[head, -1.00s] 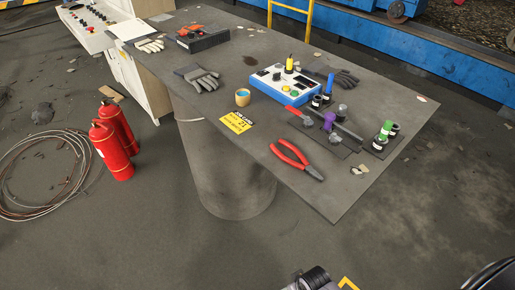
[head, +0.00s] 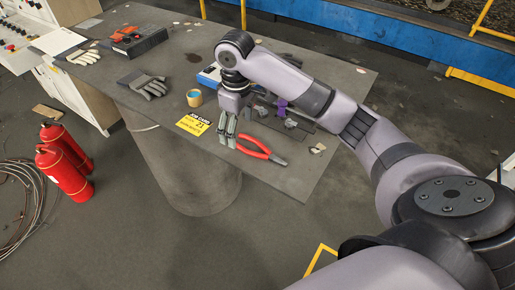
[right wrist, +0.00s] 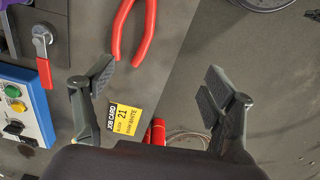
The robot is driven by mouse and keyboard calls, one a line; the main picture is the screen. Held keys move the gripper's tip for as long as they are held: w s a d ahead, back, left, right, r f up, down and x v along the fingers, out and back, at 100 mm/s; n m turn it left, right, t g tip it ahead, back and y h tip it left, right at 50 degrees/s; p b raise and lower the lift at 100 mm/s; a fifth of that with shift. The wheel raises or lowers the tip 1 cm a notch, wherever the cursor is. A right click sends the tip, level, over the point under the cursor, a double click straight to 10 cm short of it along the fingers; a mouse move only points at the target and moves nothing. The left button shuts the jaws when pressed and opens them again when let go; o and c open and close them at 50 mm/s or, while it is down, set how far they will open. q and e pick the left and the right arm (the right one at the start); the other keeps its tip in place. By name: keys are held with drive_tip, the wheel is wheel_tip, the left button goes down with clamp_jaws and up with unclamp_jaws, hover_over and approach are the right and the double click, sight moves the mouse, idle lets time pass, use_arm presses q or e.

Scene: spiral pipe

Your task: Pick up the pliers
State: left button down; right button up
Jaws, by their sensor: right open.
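The pliers (head: 262,150) have red handles and a dark metal head, and lie on the grey table (head: 290,182). My right gripper (head: 227,143) hangs over the table beside the left end of the red handles, fingers pointing down. In the right wrist view the right gripper (right wrist: 158,85) is open with nothing between its fingers. There the pliers' red handles (right wrist: 145,35) show at the top, ahead of the fingertips and nearer the left finger; the head is out of frame. I cannot tell the fingertips' height above the table. My left gripper is not in view.
Gloves (head: 146,85) lie farther left. A blue and white control box (right wrist: 22,108) is partly hidden by my arm in the head view. Red extinguishers (head: 62,172) stand on the floor.

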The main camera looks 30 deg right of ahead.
wheel_tip(320, 180, up, 7)
drive_tip(key=m, duration=0.1)
hover_over(250, 147)
wheel_tip(250, 147, down, 12)
drive_tip(key=shift+d+r+p, duration=0.1)
drive_tip(key=shift+r+p, duration=0.1)
drive_tip(key=shift+p, duration=0.85)
drive_tip(key=shift+s+f+p, duration=0.1)
drive_tip(key=shift+f+p, duration=0.7)
drive_tip(key=shift+f, duration=1.85)
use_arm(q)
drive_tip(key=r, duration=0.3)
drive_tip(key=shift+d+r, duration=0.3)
use_arm(e)
drive_tip(key=shift+c, duration=0.4)
drive_tip(key=c, duration=1.3)
drive_tip(key=shift+r, duration=0.1)
